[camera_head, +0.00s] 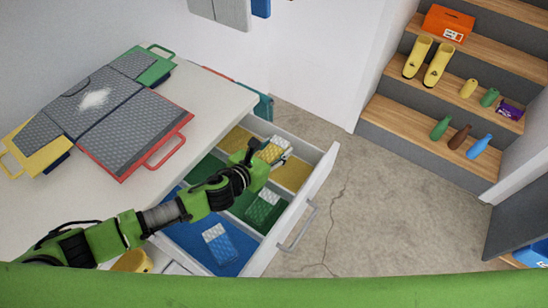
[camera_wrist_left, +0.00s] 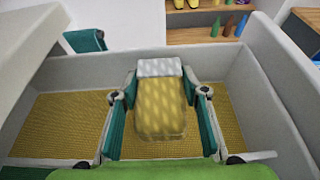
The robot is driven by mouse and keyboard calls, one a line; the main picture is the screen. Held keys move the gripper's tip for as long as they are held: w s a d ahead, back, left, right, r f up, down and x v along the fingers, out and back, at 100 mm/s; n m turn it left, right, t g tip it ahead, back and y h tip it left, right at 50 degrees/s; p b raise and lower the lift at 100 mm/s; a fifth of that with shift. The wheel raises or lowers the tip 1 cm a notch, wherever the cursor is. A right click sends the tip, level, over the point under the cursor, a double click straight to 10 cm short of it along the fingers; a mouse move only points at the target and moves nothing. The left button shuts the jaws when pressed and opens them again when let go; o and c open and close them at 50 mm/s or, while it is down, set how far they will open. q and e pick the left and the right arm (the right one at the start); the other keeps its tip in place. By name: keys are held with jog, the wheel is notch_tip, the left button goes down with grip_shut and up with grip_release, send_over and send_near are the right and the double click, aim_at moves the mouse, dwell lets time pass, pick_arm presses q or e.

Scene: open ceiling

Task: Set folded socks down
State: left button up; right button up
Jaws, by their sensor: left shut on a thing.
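My left gripper (camera_head: 272,153) is shut on a pair of yellow folded socks with a white end (camera_head: 270,152). In the left wrist view the socks (camera_wrist_left: 160,105) sit between the two green fingers of the gripper (camera_wrist_left: 160,98), over the yellow-lined compartment (camera_wrist_left: 55,120) of the open drawer (camera_head: 322,175). I cannot tell whether the socks touch the lining. Green socks (camera_head: 263,206) lie in the green compartment, and blue socks (camera_head: 219,243) lie in the blue compartment. My right gripper is not in view.
A white table (camera_head: 195,100) at the left holds a grey folding board (camera_head: 100,105) with coloured handles. Wooden steps (camera_head: 400,125) at the right hold yellow boots (camera_head: 438,64), bottles and an orange box (camera_head: 447,24). The concrete floor (camera_head: 345,220) beside the drawer is clear.

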aim_at(276, 158)
pick_arm(q)
notch_tip(276, 158, down, 4)
jog(key=shift+b, duration=0.5)
jog(key=shift+f, duration=0.2)
jog(key=shift+r, duration=0.1)
jog(key=shift+f, duration=0.35)
jog(key=o, duration=1)
jog(key=shift+o, duration=0.5)
jog(key=shift+s, duration=0.1)
